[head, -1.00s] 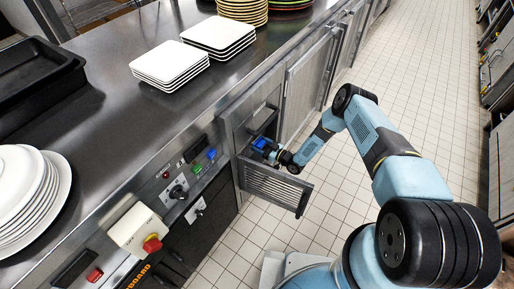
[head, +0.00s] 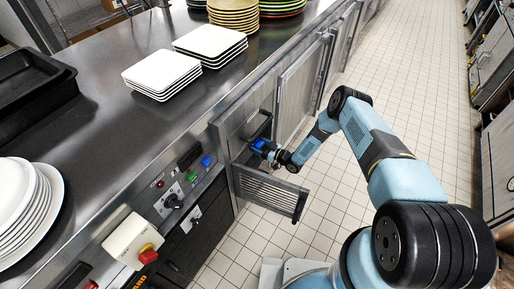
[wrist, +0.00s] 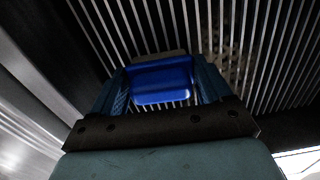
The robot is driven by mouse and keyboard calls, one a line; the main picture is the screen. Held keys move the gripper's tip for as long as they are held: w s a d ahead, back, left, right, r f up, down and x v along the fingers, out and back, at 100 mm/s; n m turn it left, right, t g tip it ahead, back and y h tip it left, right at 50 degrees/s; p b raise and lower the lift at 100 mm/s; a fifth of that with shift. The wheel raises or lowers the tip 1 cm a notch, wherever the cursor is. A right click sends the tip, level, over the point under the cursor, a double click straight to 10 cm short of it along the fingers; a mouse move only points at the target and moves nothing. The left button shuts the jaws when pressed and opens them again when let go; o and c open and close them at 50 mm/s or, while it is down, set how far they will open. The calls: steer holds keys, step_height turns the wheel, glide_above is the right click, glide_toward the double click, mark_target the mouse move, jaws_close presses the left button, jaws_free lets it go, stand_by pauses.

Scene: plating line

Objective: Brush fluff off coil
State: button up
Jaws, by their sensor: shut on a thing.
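My gripper (head: 264,148) reaches into an open compartment in the counter front, in the head view. In the wrist view its two fingers (wrist: 162,88) are shut on the blue handle block of a brush (wrist: 160,82). A dark greyish strip lies along the block's far edge, possibly the bristles. The coil (wrist: 140,22) shows as a row of thin pale parallel fins beyond the brush. A patch of brownish speckled fluff (wrist: 230,64) lies on the fins just right of the brush. Whether the brush touches the fins is unclear.
A louvred door (head: 268,190) hangs open below the arm. The compartment's metal side wall (wrist: 35,70) is close on the left in the wrist view. White square plates (head: 163,75) and a control panel (head: 180,190) are nearby. The tiled floor at right is clear.

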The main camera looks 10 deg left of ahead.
steer(key=shift+r, duration=0.3)
steer(key=s+a, duration=0.2)
steer(key=s, duration=0.4)
steer(key=shift+a, duration=0.3)
steer(key=shift+s+a+f, duration=0.1)
steer(key=shift+s+a, duration=0.15)
steer(key=shift+s, duration=0.55)
steer(key=shift+s+a, duration=0.25)
steer(key=shift+s, duration=0.5)
steer(key=shift+s+a, duration=0.4)
steer(key=shift+s, duration=0.3)
steer(key=shift+s+a, duration=0.4)
steer(key=shift+s, duration=0.25)
steer(key=shift+d+r, duration=0.1)
steer(key=shift+r, duration=0.65)
steer(key=w+d, duration=0.2)
steer(key=w, duration=0.4)
steer(key=shift+d, duration=0.3)
